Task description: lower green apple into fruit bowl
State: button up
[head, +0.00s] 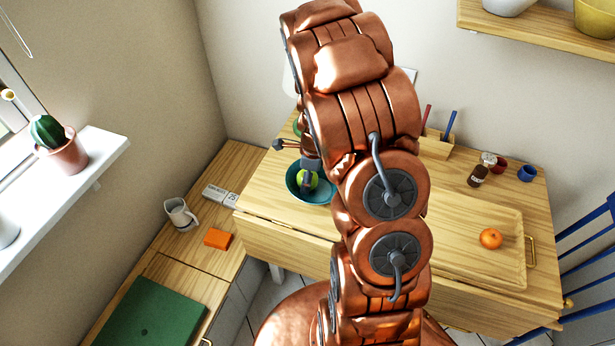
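The green apple (313,182) shows over the inside of the teal fruit bowl (293,189), which stands on the wooden table left of my arm. My gripper (307,180) points down at the apple, and one dark finger overlaps it. The other finger is hidden, so I cannot tell whether the grip is closed on the apple. I also cannot tell whether the apple touches the bowl's bottom. My arm hides the area right of the bowl.
A wooden tray (462,258) with an orange (490,238) lies on the table's right. A brown jar (477,176), small cups (527,173) and a pen holder (436,146) stand at the back. A white jug (180,214) and orange block (217,238) are on the left counter.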

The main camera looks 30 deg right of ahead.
jog(key=o, duration=1.3)
jog(key=shift+c, duration=0.2)
jog(key=r, duration=0.6)
jog(key=d+r, duration=0.1)
jog(key=r, duration=0.3)
jog(key=shift+s, duration=0.3)
jog(key=shift+s+r, duration=0.2)
jog(key=shift+r, duration=0.8)
jog(key=s+a+r+n, duration=0.5)
jog(key=s+a+n, duration=0.1)
jog(key=a+n, duration=0.2)
jog(key=s+a+r+n+g, duration=0.1)
jog(key=s+a+n, duration=0.2)
jog(key=s+n, duration=0.3)
jog(key=s+a+r+n+g, duration=0.1)
jog(key=s+a+r+n, duration=0.1)
jog(key=s+n, duration=0.4)
jog(key=s+a+r+n+h, duration=0.1)
jog(key=s+a+r+n, duration=0.1)
jog(key=s+a+n, duration=0.2)
jog(key=s+n, duration=0.2)
jog(key=s, duration=0.1)
jog(key=shift+s+n+g, duration=0.3)
jog(key=shift+s+g, duration=0.1)
